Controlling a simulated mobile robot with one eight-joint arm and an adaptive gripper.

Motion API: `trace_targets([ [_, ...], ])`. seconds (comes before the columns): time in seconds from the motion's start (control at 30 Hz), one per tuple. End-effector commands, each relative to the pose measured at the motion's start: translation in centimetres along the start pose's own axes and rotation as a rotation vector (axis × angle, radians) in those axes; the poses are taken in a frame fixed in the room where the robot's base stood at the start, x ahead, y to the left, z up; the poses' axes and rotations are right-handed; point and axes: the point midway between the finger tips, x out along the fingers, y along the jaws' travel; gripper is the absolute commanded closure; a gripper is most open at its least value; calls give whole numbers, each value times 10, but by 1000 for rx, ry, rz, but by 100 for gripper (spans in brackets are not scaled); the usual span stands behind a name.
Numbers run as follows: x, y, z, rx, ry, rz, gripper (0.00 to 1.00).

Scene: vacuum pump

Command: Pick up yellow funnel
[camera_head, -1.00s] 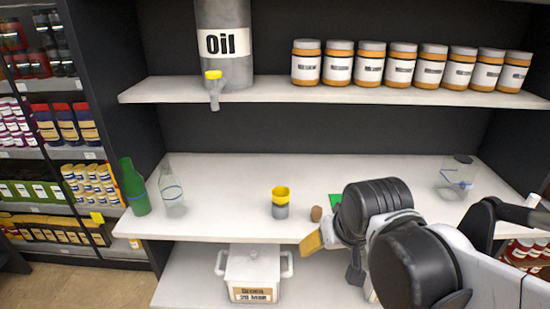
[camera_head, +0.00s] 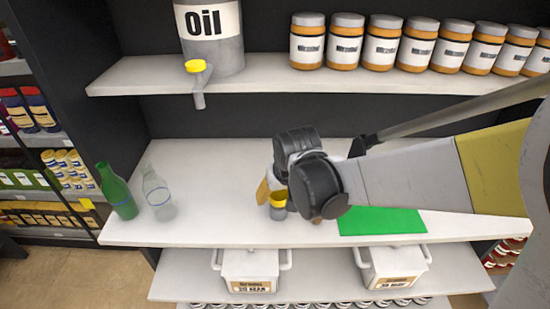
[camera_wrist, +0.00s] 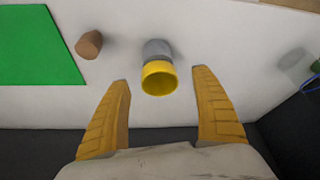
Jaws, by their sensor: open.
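The yellow funnel (camera_wrist: 159,79) has a grey lower part (camera_wrist: 156,48) and stands on the white middle shelf. In the head view the funnel (camera_head: 278,204) is partly covered by my arm. My gripper (camera_wrist: 161,75) is open, with one yellow finger on each side of the funnel's line in the wrist view. The fingers appear apart from the funnel, and nothing is held. In the head view one yellow finger (camera_head: 262,192) shows just left of the funnel.
A brown cork (camera_wrist: 89,44) and a green mat (camera_wrist: 38,45) lie beside the funnel. A green bottle (camera_head: 117,191) and a clear bottle (camera_head: 158,193) stand at the shelf's left. The upper shelf (camera_head: 140,76) holds an oil drum (camera_head: 215,50) and several jars.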

Motion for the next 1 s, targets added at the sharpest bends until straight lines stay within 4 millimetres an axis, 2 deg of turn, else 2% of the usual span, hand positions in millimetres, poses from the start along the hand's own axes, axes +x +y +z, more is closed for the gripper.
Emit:
trace_targets([
  [0.03,13,2,0,1,0,0,24],
  [0.2,34,2,-2,0,0,0,24],
  [0.47,37,2,-2,0,0,0,24],
  [0.5,37,2,-2,0,0,0,26],
  [0.67,37,2,-2,0,0,0,75],
  [1.0,35,2,-3,0,0,0,77],
])
